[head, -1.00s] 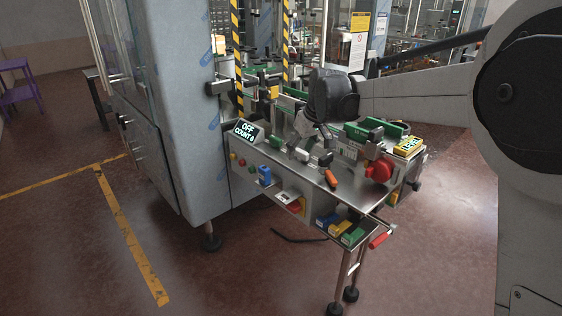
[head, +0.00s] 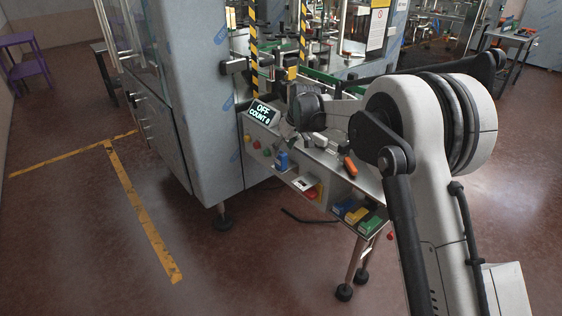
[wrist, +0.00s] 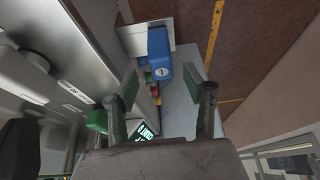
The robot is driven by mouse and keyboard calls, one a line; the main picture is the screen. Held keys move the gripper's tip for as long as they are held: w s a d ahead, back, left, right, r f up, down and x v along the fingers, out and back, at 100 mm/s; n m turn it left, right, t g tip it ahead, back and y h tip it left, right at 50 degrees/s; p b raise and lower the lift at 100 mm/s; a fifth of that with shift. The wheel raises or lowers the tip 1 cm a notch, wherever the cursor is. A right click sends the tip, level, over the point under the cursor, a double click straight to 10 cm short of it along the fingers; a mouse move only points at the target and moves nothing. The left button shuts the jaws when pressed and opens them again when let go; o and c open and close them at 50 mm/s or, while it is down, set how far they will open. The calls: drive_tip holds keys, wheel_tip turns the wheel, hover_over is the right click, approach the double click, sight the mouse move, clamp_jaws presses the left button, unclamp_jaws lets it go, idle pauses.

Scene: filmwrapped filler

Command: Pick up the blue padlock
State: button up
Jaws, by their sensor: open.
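The blue padlock (head: 282,161) hangs on the front panel of the machine's bench in the head view. In the wrist view the blue padlock (wrist: 159,45) is upper middle, with a round keyhole-like disc on its lower end. My gripper (wrist: 160,82) is open, with its two green-padded fingers apart and nothing between them. The padlock lies beyond the fingertips, between their lines. In the head view my gripper (head: 288,132) is near the panel, above the padlock, and partly hidden by my wrist.
A display reading OFF, COUNT 0 (head: 262,112) sits left of the padlock, with small buttons below it. A red switch (head: 310,193) is lower right. An orange handle (head: 349,166) lies on the bench top. Blue, yellow and green boxes (head: 357,214) sit at the bench's end.

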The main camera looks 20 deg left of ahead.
sight(279, 159)
drive_tip(key=shift+x, duration=3.4)
drive_tip(key=shift+s, duration=0.15)
clamp_jaws()
